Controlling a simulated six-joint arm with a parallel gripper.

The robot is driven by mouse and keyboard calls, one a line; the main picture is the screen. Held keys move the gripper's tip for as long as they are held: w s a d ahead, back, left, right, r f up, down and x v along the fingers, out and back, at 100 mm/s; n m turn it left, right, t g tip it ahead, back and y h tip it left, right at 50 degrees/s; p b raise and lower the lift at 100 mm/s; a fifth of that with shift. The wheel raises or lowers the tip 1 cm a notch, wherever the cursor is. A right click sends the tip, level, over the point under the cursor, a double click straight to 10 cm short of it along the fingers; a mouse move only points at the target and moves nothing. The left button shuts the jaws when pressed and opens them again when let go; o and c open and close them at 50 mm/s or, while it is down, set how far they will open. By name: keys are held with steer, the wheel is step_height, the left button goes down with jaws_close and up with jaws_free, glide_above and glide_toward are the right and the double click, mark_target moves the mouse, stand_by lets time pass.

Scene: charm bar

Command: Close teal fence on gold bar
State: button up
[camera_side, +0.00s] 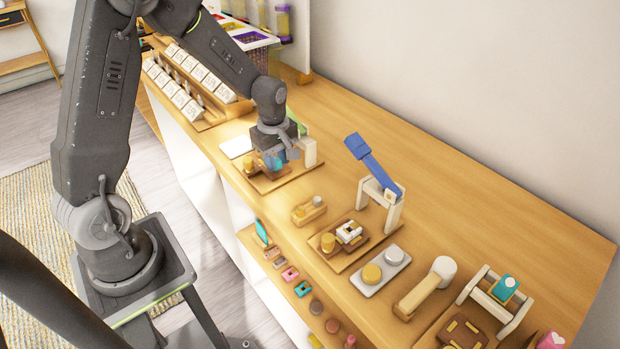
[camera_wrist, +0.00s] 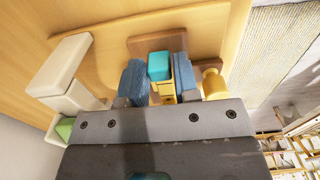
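The teal fence (camera_wrist: 159,65) is a small block between my gripper's two blue fingers in the wrist view. In the side view a bit of teal (camera_side: 270,162) shows under my gripper (camera_side: 281,157). A gold piece (camera_wrist: 167,92), likely the gold bar, lies beside the teal block, between the fingers and partly hidden. My gripper (camera_wrist: 160,76) is low over the small wooden board, its fingers apart, one on each side of the teal block. I cannot tell whether they press on it. A gold cylinder (camera_wrist: 213,84) stands just outside the right finger.
A white post (camera_side: 309,151) with a green part stands close beside my gripper. A blue-levered press (camera_side: 375,170), a grey tray (camera_side: 380,270) and a teal-topped white stand (camera_side: 495,298) lie to the right. A rack of white cards (camera_side: 190,85) is behind left. The counter's back right is clear.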

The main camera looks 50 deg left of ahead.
steer(key=c, duration=0.4)
steer(key=shift+c, duration=0.3)
steer(key=shift+a, duration=0.1)
steer(key=o, duration=0.7)
steer(key=shift+r, duration=0.1)
steer(key=shift+r, duration=2.9)
